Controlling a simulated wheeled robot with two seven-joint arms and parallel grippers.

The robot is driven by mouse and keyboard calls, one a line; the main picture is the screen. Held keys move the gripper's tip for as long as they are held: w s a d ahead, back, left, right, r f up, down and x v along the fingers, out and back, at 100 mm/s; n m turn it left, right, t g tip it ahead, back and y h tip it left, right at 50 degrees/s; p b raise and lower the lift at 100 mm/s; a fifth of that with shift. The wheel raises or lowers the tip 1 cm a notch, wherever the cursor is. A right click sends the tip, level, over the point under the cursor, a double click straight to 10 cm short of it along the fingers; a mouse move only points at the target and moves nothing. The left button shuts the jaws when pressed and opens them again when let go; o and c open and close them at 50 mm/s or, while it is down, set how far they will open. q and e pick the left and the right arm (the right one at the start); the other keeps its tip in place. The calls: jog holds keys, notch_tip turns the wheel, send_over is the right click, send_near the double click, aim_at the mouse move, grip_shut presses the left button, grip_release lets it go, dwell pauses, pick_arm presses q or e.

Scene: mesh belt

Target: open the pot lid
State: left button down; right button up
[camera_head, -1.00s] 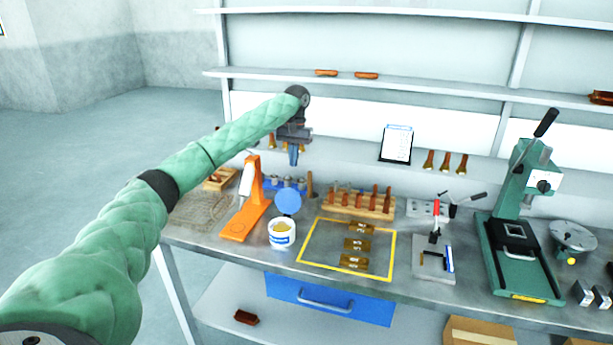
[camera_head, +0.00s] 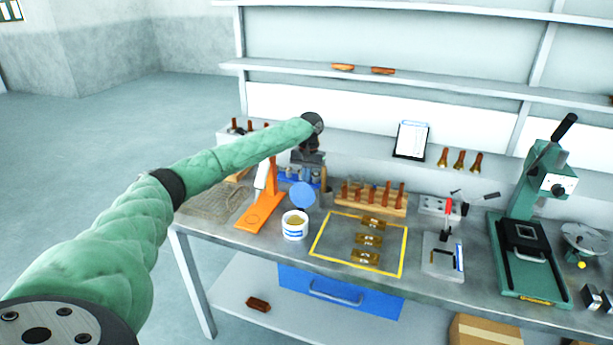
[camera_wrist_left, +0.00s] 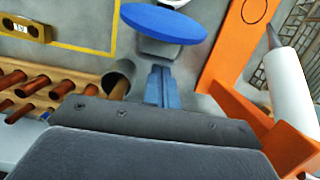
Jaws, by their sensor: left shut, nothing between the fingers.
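The pot (camera_head: 295,225) is a small white tub with a blue label and yellowish contents, standing on the bench. Its blue round lid (camera_head: 302,194) is tilted up at the pot's back edge, so the pot's mouth shows open. The lid also shows in the left wrist view (camera_wrist_left: 165,22), with a bit of the white pot (camera_wrist_left: 175,3) at the top edge. My left gripper (camera_head: 302,176) is just behind and above the lid, pointing down. Its blue fingers (camera_wrist_left: 160,86) are together and empty. Whether they touch the lid I cannot tell. My right gripper is not in view.
An orange stand (camera_head: 262,205) is close on the left of the pot. A wooden rack (camera_head: 372,200) with brown handles is on the right. A yellow-framed area (camera_head: 330,246) with brass blocks lies right of the pot. A green press (camera_head: 528,255) stands farther right.

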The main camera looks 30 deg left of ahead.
pick_arm(q)
jog(key=shift+s, duration=0.1)
jog(key=shift+s+d+r+t+y+p, duration=0.25)
jog(key=shift+s+r+t+p, duration=0.45)
jog(key=shift+t+p, duration=0.4)
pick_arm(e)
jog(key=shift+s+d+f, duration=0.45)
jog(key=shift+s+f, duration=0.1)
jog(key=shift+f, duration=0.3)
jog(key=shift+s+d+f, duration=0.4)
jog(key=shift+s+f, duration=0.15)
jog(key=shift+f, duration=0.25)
pick_arm(q)
jog(key=shift+r, duration=0.1)
